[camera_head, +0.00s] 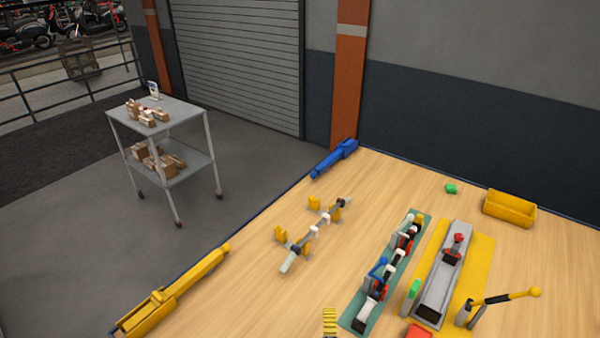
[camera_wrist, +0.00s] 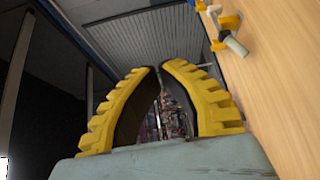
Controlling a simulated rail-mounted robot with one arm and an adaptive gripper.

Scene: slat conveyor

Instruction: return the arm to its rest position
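My gripper (camera_wrist: 159,68) has two yellow ribbed fingers that arch toward each other in the wrist view. Their tips nearly meet, with only a thin dark gap, and I see nothing held between them. Part of a yellow ribbed finger (camera_head: 330,322) shows at the bottom edge of the head view, left of the green mat's near end. The rest of the arm is not in that view. In the wrist view the wooden table (camera_wrist: 285,85) is at the right.
A shaft on yellow stands (camera_head: 318,230) is mid-table. Right of it are a green mat (camera_head: 352,318) with several parts and a grey fixture (camera_head: 441,285) on a yellow mat. A yellow bin (camera_head: 509,208) is at the back right. Bare wood lies left of the green mat.

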